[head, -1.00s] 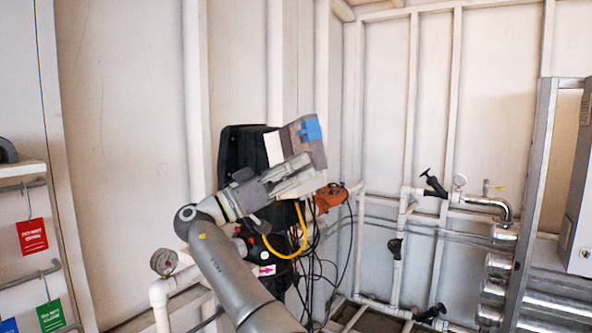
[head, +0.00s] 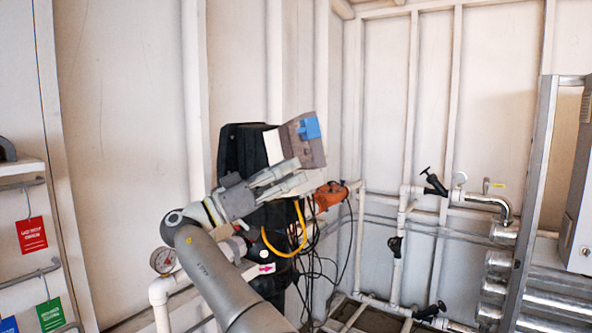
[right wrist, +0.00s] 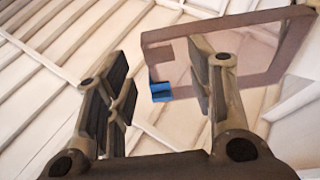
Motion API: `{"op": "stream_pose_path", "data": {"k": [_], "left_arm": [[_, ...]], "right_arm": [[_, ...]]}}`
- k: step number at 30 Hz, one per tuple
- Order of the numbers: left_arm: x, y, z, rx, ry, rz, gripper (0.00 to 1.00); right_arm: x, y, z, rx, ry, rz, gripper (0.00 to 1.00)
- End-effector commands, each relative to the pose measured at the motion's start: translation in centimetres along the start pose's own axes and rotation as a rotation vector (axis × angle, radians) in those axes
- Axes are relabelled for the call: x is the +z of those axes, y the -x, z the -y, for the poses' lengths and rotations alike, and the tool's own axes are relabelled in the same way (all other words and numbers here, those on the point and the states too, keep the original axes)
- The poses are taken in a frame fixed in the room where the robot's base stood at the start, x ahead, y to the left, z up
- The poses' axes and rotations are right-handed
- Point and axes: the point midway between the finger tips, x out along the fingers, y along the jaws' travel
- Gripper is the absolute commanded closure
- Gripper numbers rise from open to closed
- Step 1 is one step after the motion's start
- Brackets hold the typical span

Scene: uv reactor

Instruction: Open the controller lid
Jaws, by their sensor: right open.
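The controller (head: 238,150) is a black box by the wall, left of centre in the head view. Its lid (head: 296,140), a grey-brown frame with a blue latch (head: 308,128), stands out to the right of the black body at an angle. In the right wrist view the lid (right wrist: 285,50) shows a clear pane, with the blue latch (right wrist: 160,92) at its lower left corner. My right gripper (head: 298,180) is just below the lid. In the wrist view its fingers (right wrist: 162,82) are apart with nothing held; the right finger overlaps the lid, and contact cannot be told.
An orange device (head: 330,196) and hanging dark cables are right of my gripper. A yellow hose (head: 290,252) loops below it. A gauge (head: 163,260) and white pipe stand at lower left. Valves and pipes (head: 435,188) line the right wall. The space above the lid is clear.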

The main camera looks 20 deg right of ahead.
Motion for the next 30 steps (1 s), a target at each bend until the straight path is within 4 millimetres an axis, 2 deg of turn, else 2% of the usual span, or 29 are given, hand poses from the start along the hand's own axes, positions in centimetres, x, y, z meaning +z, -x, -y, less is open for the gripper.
{"op": "stream_pose_path", "data": {"k": [4,10,27,30], "left_arm": [[-0.1,0.0,0.0,0.0,-0.001,0.0,0.6],[-0.1,0.0,0.0,0.0,-0.001,-0.001,0.6],[-0.1,0.0,-0.1,0.001,-0.002,0.0,0.6],[-0.1,0.0,-0.1,0.001,-0.002,0.0,0.6]], "right_arm": [[-0.1,2.7,0.0,-0.002,0.0,-0.003,0.5],[-0.1,4.3,0.0,-0.001,-0.001,0.0,0.5],[0.0,4.8,0.1,-0.001,0.0,0.0,0.5],[1.2,5.0,1.0,-0.026,0.032,0.004,0.5]]}}
